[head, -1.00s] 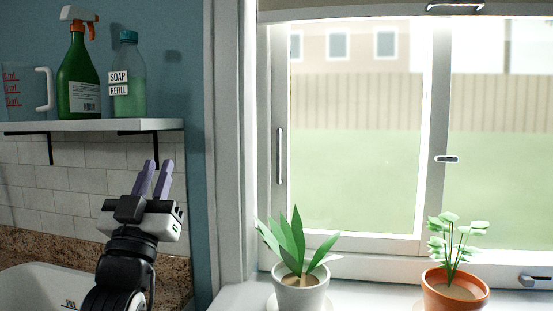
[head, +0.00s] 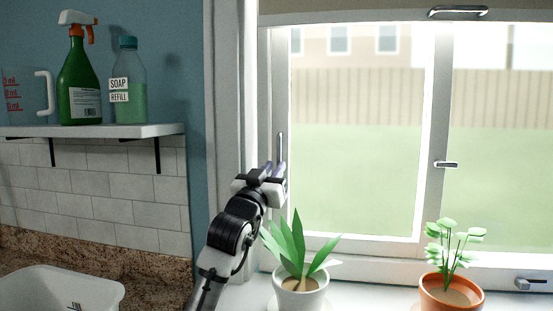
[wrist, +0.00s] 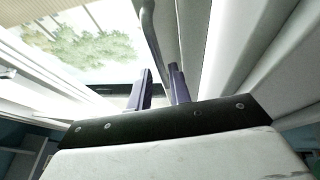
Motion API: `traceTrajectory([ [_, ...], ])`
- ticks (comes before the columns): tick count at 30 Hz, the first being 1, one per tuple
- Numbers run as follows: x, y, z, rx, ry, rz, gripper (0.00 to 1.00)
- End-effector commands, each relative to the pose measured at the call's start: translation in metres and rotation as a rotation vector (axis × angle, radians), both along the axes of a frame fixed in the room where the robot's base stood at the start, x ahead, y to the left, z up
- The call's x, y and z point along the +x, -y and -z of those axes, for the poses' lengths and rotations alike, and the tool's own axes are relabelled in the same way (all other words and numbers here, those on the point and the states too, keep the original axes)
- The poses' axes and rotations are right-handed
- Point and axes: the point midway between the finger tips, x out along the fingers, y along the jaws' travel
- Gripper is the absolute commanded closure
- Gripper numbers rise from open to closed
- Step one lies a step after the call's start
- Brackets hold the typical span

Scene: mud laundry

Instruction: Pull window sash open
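The window sash (head: 350,242) has a white frame with a tall metal handle (head: 281,147) on its left upright. My gripper (head: 275,167) is at the lower part of this handle, with its two purple fingers pointing up. In the wrist view, my gripper (wrist: 160,70) is open, with a gap between the fingers. The handle (wrist: 150,28) runs down from the top of that view towards this gap. I cannot tell whether either finger touches it. The handle's lower end is hidden by my gripper in the head view.
A green-leaved plant in a white pot (head: 300,298) stands on the sill close below my gripper. A plant in a terracotta pot (head: 450,294) stands further right. A shelf (head: 95,131) with bottles and a jug is at the left, above a white basin (head: 60,290).

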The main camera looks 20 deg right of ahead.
Motion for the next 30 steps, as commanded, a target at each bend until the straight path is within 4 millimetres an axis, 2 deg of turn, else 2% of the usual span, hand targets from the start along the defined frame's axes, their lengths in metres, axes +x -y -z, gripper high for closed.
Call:
traceTrajectory([
  [6, 0.016, 0.013, -0.009, -0.001, -0.001, 0.000, 0.80],
  [16, 0.018, 0.015, -0.010, -0.001, 0.000, 0.000, 0.80],
  [21, 0.018, 0.015, -0.010, -0.001, 0.000, 0.000, 1.00],
  [30, 0.018, 0.015, -0.009, -0.001, 0.000, 0.000, 1.00],
])
